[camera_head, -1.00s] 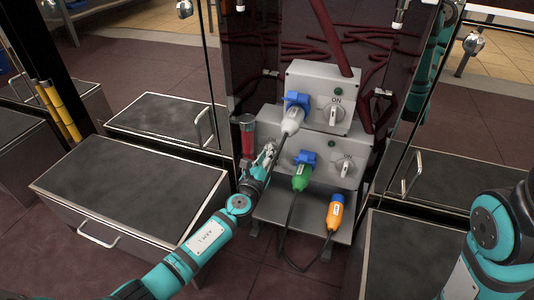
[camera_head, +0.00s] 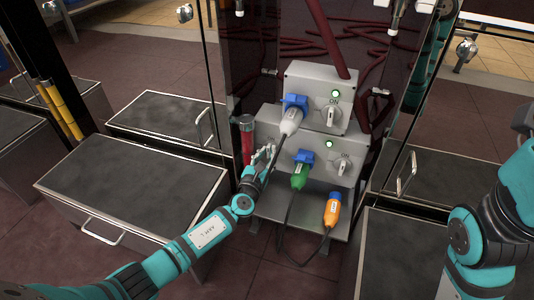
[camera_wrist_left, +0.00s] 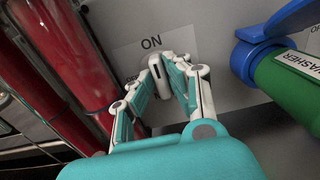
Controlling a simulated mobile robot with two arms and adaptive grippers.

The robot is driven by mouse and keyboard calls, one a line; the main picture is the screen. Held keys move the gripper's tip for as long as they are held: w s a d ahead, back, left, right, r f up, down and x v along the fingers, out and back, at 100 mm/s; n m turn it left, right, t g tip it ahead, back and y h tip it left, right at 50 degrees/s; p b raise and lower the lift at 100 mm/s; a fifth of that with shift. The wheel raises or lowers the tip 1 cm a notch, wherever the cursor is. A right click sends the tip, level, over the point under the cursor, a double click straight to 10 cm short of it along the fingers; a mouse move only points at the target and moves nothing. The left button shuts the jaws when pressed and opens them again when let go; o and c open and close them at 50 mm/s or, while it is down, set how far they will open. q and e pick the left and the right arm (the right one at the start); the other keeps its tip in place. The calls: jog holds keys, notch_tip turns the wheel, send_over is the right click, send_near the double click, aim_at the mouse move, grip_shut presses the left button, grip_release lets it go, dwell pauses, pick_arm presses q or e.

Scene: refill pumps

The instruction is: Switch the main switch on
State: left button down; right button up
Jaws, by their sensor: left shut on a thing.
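The main switch (camera_wrist_left: 157,66) is a grey rotary knob on the grey panel, under the label ON in the left wrist view. Its dark marker line points up toward that label. My left gripper (camera_wrist_left: 166,70) is shut on the knob, one finger on each side. In the head view my left gripper (camera_head: 265,157) is at the left end of the lower grey box (camera_head: 322,181) and hides the knob there. My right arm (camera_head: 480,235) shows at the right edge; its gripper is out of view.
Green lamps glow on the upper box (camera_head: 334,94) and the lower box (camera_head: 329,143). A white plug (camera_head: 291,120), a green plug (camera_head: 300,176) and an orange plug (camera_head: 332,211) are close by. A red pipe (camera_head: 247,140) stands just left of my left gripper.

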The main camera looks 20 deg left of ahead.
pick_arm(q)
jog(key=shift+f, duration=0.1)
jog(key=c, duration=1.3)
grip_release()
